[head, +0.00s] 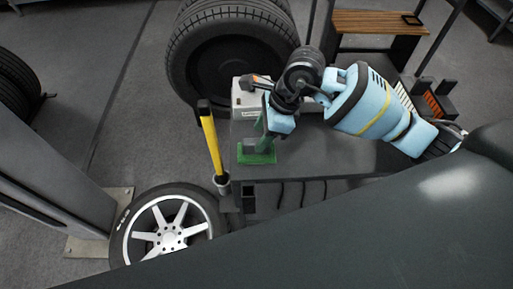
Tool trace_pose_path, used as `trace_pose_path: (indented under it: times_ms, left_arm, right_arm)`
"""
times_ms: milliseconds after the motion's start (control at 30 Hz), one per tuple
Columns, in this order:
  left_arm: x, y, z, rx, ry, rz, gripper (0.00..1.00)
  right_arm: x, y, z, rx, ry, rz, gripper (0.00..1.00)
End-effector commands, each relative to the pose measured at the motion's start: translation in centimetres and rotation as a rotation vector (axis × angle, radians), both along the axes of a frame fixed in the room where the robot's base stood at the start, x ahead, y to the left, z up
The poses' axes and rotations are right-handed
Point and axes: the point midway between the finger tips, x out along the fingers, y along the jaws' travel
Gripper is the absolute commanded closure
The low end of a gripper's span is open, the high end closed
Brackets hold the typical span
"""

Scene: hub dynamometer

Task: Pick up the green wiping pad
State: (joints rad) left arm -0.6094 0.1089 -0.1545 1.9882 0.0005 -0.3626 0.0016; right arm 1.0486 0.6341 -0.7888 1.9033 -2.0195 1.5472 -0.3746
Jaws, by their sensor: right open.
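The green wiping pad (257,158) lies on the dark top of a cart (325,157), near its left end. My right gripper (263,138) comes in from the right and points down at the pad, with its fingertips at or just above the pad's upper side. The jaws are open. The gripper hides part of the pad, and I cannot tell whether the fingers touch it. My left gripper is not in view.
A white box (246,105) stands on the cart just behind the pad. A yellow-handled tool (211,143) stands upright in a holder at the cart's left edge. A wheel with a silver rim (168,228) is at lower left, and a large tyre (186,62) stands behind.

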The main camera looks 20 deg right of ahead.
Motion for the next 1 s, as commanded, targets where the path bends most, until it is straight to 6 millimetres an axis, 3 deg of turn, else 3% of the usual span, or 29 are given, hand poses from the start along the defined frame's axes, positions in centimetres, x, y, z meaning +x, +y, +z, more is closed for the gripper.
trace_pose_path:
  times_ms: [267,567,933,1000]
  left_arm:
    - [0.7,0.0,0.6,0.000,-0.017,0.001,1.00]
    - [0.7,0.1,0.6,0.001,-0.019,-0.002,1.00]
    - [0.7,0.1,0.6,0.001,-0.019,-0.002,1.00]
    - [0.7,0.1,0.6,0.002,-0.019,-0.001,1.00]
  right_arm:
    - [0.2,1.1,-3.5,0.002,0.002,0.001,0.53]
    - [0.3,1.3,-4.0,0.001,-0.001,0.001,0.53]
    - [0.3,1.3,-4.0,0.001,0.000,0.000,0.99]
    - [0.3,1.3,-3.9,0.001,-0.001,0.001,1.00]
